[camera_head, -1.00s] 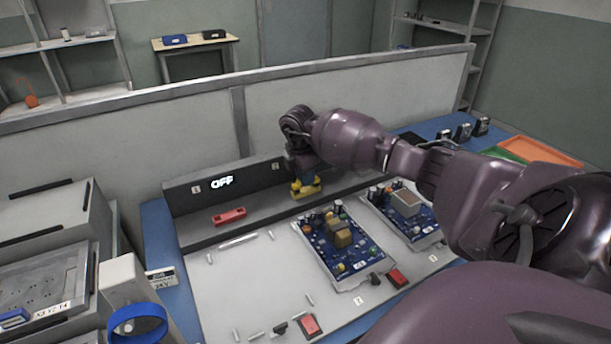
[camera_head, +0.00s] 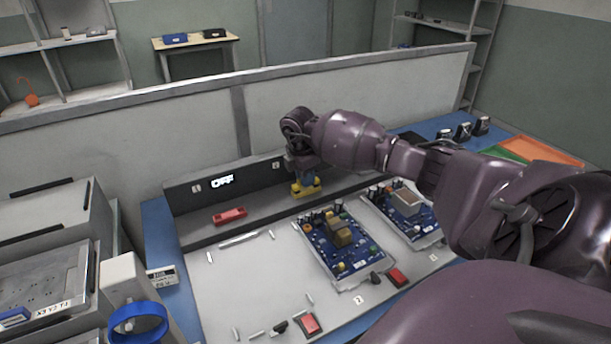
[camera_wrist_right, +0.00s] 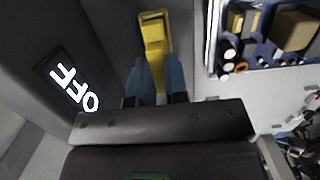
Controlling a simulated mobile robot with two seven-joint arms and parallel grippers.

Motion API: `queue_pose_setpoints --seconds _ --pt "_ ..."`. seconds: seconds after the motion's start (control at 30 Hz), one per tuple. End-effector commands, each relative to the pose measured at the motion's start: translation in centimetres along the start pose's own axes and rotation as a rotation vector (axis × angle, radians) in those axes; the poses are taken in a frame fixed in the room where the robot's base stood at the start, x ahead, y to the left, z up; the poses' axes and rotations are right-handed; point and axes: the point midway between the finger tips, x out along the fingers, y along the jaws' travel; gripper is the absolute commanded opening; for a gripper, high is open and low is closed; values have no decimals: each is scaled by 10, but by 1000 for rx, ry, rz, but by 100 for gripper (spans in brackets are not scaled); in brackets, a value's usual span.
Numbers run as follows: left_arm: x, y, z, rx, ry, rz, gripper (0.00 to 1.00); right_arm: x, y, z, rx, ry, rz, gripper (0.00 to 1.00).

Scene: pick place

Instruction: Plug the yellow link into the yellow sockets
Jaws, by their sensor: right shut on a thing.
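My right gripper (camera_head: 306,179) has blue fingers and is shut on the yellow link (camera_head: 313,188), at the grey ledge below the dark panel. The wrist view shows the fingers (camera_wrist_right: 158,82) closed around the near part of the yellow link (camera_wrist_right: 154,38). A flat yellow part (camera_wrist_right: 155,17) shows at its far end; I cannot tell whether this is the link or the yellow sockets. I cannot tell whether the link is in the sockets, as the fingers and link cover that spot. My left gripper is not in view.
A red piece (camera_head: 230,215) lies on the ledge to the left. The panel's display (camera_head: 222,181) reads OFF. Blue circuit boards (camera_head: 340,262) with tall parts stand close in front and right. The white bench top (camera_head: 235,275) is mostly clear at left.

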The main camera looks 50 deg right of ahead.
Motion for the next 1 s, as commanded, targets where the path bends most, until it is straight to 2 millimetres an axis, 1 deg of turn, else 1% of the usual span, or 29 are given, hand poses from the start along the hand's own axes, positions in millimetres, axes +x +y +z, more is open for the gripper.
queue_pose_setpoints --seconds 0.47,1.0 --pt "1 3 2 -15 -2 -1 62 4 0 0 0 0 -1 0" --pt "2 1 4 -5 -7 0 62 10 -1 -1 0 0 -2 0"
